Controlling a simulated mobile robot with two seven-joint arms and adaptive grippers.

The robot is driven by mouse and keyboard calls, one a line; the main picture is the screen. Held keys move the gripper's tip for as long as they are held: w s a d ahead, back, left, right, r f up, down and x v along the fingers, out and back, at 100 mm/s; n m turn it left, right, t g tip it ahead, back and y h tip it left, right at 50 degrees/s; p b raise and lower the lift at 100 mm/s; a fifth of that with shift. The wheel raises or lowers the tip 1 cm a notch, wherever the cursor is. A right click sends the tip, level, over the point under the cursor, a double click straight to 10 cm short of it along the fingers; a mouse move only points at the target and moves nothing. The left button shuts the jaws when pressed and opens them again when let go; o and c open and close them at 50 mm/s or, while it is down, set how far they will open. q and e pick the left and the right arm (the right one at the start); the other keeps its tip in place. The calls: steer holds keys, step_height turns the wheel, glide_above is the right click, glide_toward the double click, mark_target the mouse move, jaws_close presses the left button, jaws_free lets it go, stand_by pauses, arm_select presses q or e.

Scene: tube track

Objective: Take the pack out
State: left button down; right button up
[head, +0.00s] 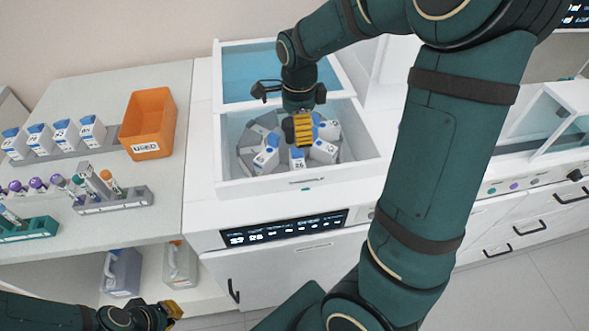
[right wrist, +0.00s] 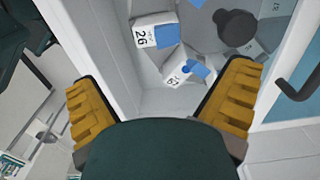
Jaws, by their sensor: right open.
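Several white packs with blue caps stand in a ring in the open well of the white machine. One pack marked 26 (head: 297,160) is at the front of the ring, and it also shows in the right wrist view (right wrist: 155,32). Another pack (right wrist: 187,70) lies between the jaws in that view, apart from both; its number is hard to read. My right gripper (head: 303,132) points down over the ring, open and empty, and hides part of it. My left gripper (head: 172,309) is low at the bottom left, away from the packs; its jaws are unclear.
The well's white rim (head: 357,142) surrounds the packs closely. A blue-tinted lid (head: 250,70) is behind it. An orange bin (head: 148,122), a row of white packs (head: 66,136) and tube racks (head: 115,200) stand on the left counter. A dark knob (right wrist: 237,28) rises amid the ring.

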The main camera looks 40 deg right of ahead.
mark_target(297, 158)
step_height(297, 158, down, 8)
steer(key=shift+s+b, duration=0.15)
steer(key=shift+b, duration=0.9)
steer(key=f+b, duration=0.2)
steer(key=f, duration=0.3)
steer(key=shift+a+f, duration=0.1)
steer(key=shift+a, duration=0.1)
steer(key=c, duration=1.2)
